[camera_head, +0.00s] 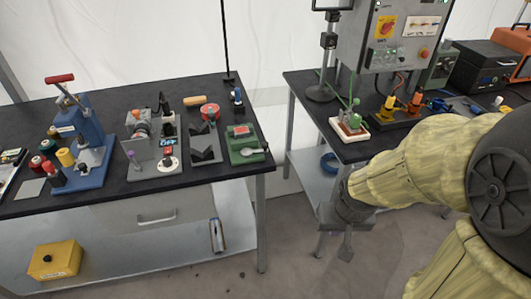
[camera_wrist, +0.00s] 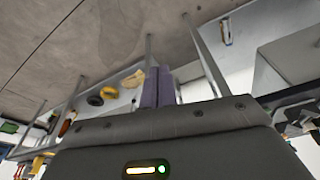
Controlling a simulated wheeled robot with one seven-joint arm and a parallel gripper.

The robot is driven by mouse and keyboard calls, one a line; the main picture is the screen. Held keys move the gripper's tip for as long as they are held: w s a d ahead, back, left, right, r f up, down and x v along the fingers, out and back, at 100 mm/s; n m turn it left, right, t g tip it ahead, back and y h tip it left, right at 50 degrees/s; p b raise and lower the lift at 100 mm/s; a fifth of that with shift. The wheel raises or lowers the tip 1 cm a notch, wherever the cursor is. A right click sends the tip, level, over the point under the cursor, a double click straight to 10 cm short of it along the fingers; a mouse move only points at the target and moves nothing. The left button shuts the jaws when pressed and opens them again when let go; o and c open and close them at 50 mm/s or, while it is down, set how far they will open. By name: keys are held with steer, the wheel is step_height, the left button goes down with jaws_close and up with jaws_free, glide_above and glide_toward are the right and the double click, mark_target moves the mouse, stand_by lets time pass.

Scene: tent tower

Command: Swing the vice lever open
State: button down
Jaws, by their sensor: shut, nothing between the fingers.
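I cannot tell for certain which fixture is the vice. On the left table (camera_head: 225,165), a grey fixture (camera_head: 138,160) carries a round part and a small purple knob (camera_head: 131,154). A blue press (camera_head: 88,140) with a raised red-handled lever (camera_head: 60,78) stands to its left. My gripper (camera_head: 335,252) hangs in the gap between the two tables, lower than their tops and well apart from the left table's fixtures. In the wrist view its fingers (camera_wrist: 158,88) are together with nothing between them. The wrist view shows no vice lever.
A green block (camera_head: 245,146) sits at the left table's right end. A yellow box (camera_head: 53,260) is on the lower shelf. The right table (camera_head: 300,85) holds a grey control box (camera_head: 395,35) and a small white tray (camera_head: 347,130). Floor between the tables is clear.

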mark_target(264, 147)
steer(key=shift+w+a, duration=0.1)
steer(key=w+a+f+m+t+h+p, duration=0.1)
steer(key=w+a+f+m+t, duration=0.1)
steer(key=w+a+f, duration=0.3)
steer(key=w+a+f+m+t+h+p, duration=0.1)
steer(key=w+a+f+m+t, duration=0.2)
steer(key=w+a, duration=0.5)
steer(key=a+r+n+t+h+p, duration=0.1)
steer(key=a+r+t+h, duration=0.2)
steer(key=a+r+t, duration=0.3)
steer(key=a+t, duration=0.3)
steer(key=shift+a+r+n+t+p, duration=0.2)
steer(key=shift+r+n+t+p, duration=0.1)
steer(key=shift+r+p, duration=0.1)
steer(key=shift+w, duration=0.25)
steer(key=p+x, duration=0.2)
steer(key=x, duration=1.1)
steer(key=shift+w+d, duration=0.3)
